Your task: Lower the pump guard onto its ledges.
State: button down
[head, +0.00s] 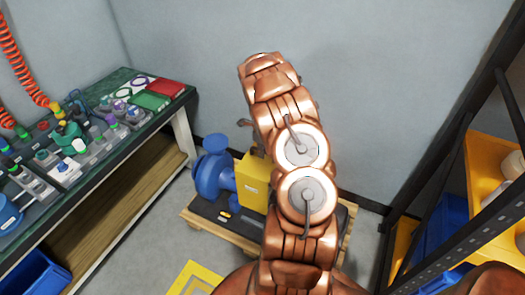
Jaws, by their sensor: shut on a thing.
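The yellow pump guard (253,183) is in the middle of the head view, just right of the blue pump (213,172). Its right side is hidden behind my copper-coloured arm. I cannot tell whether the guard rests on its ledges or hangs above them; the ledges do not show. The pump stands on a dark base on a wooden pallet (208,222).
A workbench (130,136) with many fittings and bottles runs along the left. A black rack (452,150) with yellow shelves and blue bins (447,225) stands at the right. A yellow floor marking (190,278) lies in front of the pallet. The grey wall is close behind.

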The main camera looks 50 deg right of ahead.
jog(key=shift+f+b, duration=1.35)
jog(key=shift+f, duration=1.15)
jog(key=shift+f+b, duration=1.35)
jog(key=shift+f, duration=0.3)
jog(key=shift+f+b, duration=0.9)
jog(key=shift+f, duration=0.65)
